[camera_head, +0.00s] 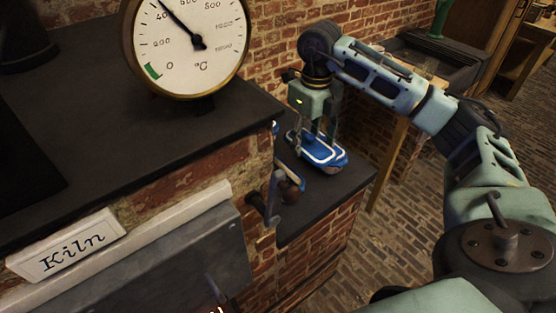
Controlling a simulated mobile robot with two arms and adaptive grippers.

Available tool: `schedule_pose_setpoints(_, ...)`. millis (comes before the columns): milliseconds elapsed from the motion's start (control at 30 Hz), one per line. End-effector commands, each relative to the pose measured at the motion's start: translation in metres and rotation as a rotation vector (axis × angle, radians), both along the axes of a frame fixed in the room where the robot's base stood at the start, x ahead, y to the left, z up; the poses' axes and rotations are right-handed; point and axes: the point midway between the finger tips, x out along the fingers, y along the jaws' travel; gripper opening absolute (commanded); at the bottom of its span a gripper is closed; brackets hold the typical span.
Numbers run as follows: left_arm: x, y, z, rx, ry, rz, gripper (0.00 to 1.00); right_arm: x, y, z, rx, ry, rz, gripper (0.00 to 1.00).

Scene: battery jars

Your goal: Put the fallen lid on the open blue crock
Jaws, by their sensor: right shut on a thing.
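My right gripper (316,134) points down over the low dark ledge beside the kiln. Its fingers are shut on a blue piece with white lines, which looks like the lid (322,152). A brownish patch shows just under its right end; I cannot tell whether the lid touches anything below. A small blue and white sliver (276,127) shows at the kiln top's corner, possibly part of the crock; the rest is hidden behind the corner. My left gripper is not in view.
The kiln's dark top (150,140) fills the left, with a round temperature dial (188,45) standing on it. A metal lever (270,198) sticks out near the ledge (335,195). A brick wall (275,40) stands behind. The ledge's front part is bare.

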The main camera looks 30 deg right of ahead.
Motion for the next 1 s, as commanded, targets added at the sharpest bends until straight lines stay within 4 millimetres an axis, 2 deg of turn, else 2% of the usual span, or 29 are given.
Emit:
schedule_pose_setpoints(33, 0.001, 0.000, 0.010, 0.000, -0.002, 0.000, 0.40, 0.006, 0.013, -0.003, 0.004, 0.004, 0.005, 0.24)
schedule_pose_setpoints(100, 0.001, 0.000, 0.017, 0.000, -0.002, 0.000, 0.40, 0.013, 0.027, -0.012, 0.004, 0.003, 0.005, 0.24)
schedule_pose_setpoints(333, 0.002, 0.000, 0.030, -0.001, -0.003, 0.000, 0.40, 0.032, 0.058, -0.036, 0.001, 0.000, 0.000, 0.24)
schedule_pose_setpoints(467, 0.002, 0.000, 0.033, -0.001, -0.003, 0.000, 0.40, 0.035, 0.063, -0.043, 0.000, 0.001, -0.002, 0.24)
schedule_pose_setpoints(733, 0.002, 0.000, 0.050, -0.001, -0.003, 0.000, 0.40, 0.035, 0.064, -0.078, 0.001, 0.002, 0.000, 0.24)
schedule_pose_setpoints(1000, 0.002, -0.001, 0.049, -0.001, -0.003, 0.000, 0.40, 0.035, 0.063, -0.083, 0.000, -0.001, 0.000, 0.24)
